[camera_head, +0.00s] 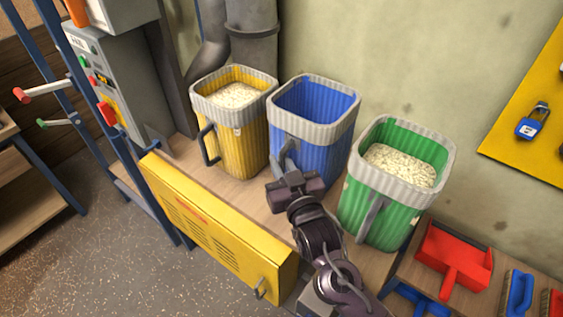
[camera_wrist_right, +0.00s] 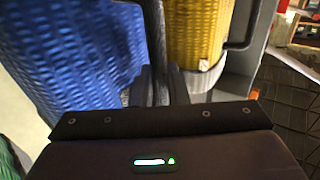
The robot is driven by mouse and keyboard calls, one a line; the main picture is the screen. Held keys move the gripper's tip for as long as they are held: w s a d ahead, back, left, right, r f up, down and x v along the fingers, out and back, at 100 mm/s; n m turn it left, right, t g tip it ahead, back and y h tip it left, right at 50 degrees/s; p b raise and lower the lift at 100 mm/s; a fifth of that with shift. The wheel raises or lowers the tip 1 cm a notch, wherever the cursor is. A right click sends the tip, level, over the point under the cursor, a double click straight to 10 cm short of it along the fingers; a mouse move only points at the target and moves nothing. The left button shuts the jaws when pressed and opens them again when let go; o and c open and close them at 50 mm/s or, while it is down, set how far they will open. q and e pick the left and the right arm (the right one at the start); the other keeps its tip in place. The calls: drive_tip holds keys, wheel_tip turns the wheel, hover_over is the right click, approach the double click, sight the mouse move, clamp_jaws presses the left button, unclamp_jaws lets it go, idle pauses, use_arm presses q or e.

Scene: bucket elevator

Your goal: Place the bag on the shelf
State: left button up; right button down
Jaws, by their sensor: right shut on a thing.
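I cannot make out a bag in either view. A blue bucket (camera_head: 312,120) with a grey rim stands on a wooden shelf (camera_head: 272,208) and looks empty inside. It also shows in the wrist view (camera_wrist_right: 75,55). My right gripper (camera_head: 284,172) is at its front and shut on its dark handle (camera_wrist_right: 153,30). The fingers (camera_wrist_right: 160,85) hide the lower part of the handle. My left gripper is not in view.
A yellow bucket (camera_head: 240,135) on the left and a green bucket (camera_head: 385,215) on the right hold pale grains, close beside the blue one. A yellow panel (camera_head: 215,230) fronts the shelf. A red dustpan (camera_head: 455,255) lies at right. A control box (camera_head: 105,85) stands left.

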drive_tip(key=shift+f, duration=0.45)
drive_tip(key=c, duration=1.4)
unclamp_jaws()
